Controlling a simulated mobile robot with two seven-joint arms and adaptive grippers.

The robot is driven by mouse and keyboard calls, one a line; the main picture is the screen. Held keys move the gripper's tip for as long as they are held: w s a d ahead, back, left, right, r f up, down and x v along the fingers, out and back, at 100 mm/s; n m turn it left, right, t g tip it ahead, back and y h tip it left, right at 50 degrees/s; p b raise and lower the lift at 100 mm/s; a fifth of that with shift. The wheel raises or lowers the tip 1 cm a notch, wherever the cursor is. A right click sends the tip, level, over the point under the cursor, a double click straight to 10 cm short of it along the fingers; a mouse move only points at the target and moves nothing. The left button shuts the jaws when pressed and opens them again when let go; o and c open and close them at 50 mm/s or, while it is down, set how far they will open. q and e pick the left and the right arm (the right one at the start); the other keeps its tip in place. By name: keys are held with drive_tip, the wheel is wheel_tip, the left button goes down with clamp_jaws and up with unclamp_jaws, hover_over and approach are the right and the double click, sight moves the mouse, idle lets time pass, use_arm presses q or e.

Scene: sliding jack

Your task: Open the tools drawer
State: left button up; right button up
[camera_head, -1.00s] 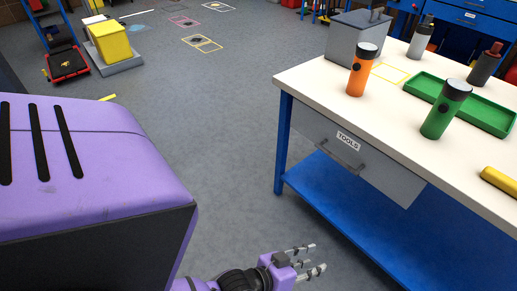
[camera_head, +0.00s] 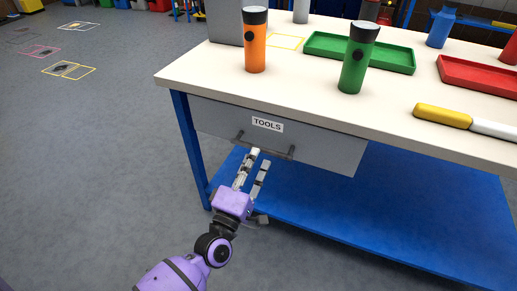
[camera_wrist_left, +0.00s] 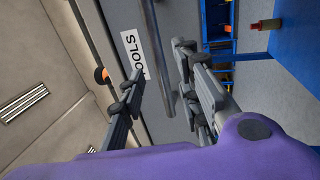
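The grey tools drawer (camera_head: 330,152) sits under the white worktop, its front flat below the edge, and looks shut. A white "TOOLS" label (camera_head: 267,125) is on its front, with a dark bar handle (camera_head: 278,150) below. My left gripper (camera_head: 260,158) is open, just in front of the handle. In the left wrist view, the handle bar (camera_wrist_left: 160,55) runs between the spread fingers of my left gripper (camera_wrist_left: 160,62), and the label (camera_wrist_left: 134,54) is beyond them. I cannot tell whether a finger touches the bar. My right gripper is in neither current view.
The worktop (camera_head: 300,95) bears an orange flashlight (camera_head: 255,45), a green flashlight (camera_head: 354,65), a green tray (camera_head: 395,58), a red tray (camera_head: 480,78) and a yellow-handled tool (camera_head: 443,115). A blue lower shelf (camera_head: 400,220) lies below the drawer.

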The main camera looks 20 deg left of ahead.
sight(259, 147)
use_arm(q)
drive_tip(key=shift+x, duration=2.15)
clamp_jaws()
